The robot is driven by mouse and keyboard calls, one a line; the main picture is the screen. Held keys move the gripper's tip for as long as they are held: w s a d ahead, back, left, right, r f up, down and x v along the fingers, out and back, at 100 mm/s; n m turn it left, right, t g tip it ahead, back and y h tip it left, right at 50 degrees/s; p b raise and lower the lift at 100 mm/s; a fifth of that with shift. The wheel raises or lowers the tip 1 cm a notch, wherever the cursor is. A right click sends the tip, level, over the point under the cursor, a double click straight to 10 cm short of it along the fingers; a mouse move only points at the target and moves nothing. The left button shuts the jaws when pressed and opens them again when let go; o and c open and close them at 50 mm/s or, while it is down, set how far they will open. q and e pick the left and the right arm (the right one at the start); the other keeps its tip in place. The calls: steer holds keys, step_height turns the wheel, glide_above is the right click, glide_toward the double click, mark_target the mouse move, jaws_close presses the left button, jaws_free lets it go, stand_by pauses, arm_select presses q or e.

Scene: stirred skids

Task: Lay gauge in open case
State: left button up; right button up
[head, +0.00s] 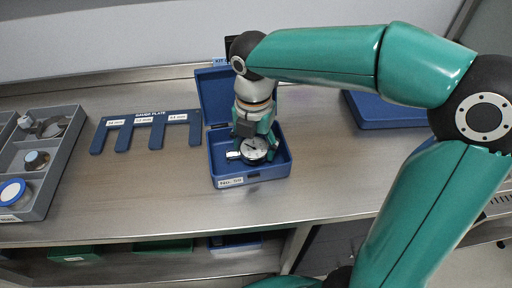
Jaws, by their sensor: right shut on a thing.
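The open blue case (281,170) stands on the metal bench with its lid (215,97) raised at the back. A round dial gauge (254,151) with a pale face is inside the outline of the case, low between its walls. My right gripper (255,138) reaches down from above and is shut on the gauge. I cannot tell whether the gauge touches the case floor. The gripper and wrist hide part of the lid and the case's inside. My left gripper is not in view.
A blue gauge plate (150,118) with slots lies left of the case. A grey divided tray (52,180) with small parts stands at the far left. Another blue case or box (385,110) lies at the right, behind my arm. Bench in front is clear.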

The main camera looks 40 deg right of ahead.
mark_target(255, 148)
steer(key=shift+f, duration=0.4)
steer(key=shift+f, duration=0.15)
steer(key=o, duration=1.2)
steer(key=shift+o, duration=0.2)
step_height(255, 148, up, 12)
steer(key=p, duration=0.2)
steer(key=shift+s+a, duration=0.1)
